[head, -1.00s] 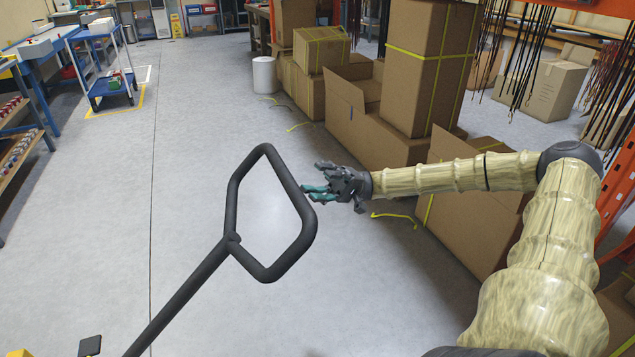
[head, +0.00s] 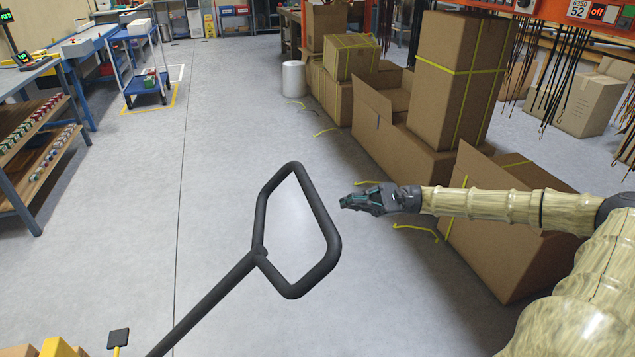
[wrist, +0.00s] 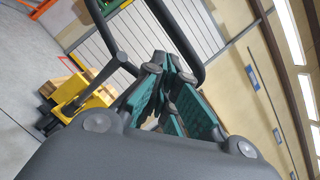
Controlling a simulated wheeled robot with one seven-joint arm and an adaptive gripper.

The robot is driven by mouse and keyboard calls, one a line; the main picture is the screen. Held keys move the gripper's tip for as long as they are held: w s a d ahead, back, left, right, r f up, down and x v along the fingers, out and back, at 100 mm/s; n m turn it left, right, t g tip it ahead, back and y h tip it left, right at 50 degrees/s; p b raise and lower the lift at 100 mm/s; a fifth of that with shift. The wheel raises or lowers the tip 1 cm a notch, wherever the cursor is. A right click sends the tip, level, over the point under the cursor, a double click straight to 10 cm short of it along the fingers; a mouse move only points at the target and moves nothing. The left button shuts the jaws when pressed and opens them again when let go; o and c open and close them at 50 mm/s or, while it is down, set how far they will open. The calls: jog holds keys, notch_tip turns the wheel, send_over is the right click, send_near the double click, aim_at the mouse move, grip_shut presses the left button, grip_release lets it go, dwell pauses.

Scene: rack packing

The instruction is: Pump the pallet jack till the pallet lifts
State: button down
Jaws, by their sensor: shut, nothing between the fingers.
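The pallet jack's black loop handle (head: 333,225) stands tilted in the middle of the head view, its shaft running down to the lower left. My gripper (head: 345,202) is shut and empty just right of the loop, apart from it in the picture. In the wrist view my gripper (wrist: 170,75) has its teal-padded fingers together. Behind them the black handle (wrist: 192,48) shows, with the yellow jack body (wrist: 95,102) and a wooden pallet (wrist: 62,86) beyond. At the head view's lower left, a yellow part (head: 60,348) shows only partly.
Cardboard boxes (head: 445,90) stand along the right, one large box (head: 500,230) below my forearm. Yellow straps (head: 415,230) lie on the floor. A shelf bench (head: 40,150) and a blue cart (head: 145,87) stand at left. The floor left of the handle is clear.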

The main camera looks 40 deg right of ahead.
jog(key=w+a+r+m+t+h+p, duration=0.1)
jog(key=w+a+r+m+t+h, duration=0.1)
jog(key=a+m, duration=0.5)
notch_tip(320, 180, up, 2)
jog(key=w+m+t, duration=0.1)
jog(key=w+m, duration=0.1)
jog(key=m, duration=0.1)
jog(key=shift+a+r+t+h+p, duration=0.2)
jog(key=shift+a+t+h+p, duration=0.05)
jog(key=shift+t+h+p, duration=0.05)
dwell(0.4)
jog(key=shift+w, duration=0.1)
jog(key=shift+a, duration=0.1)
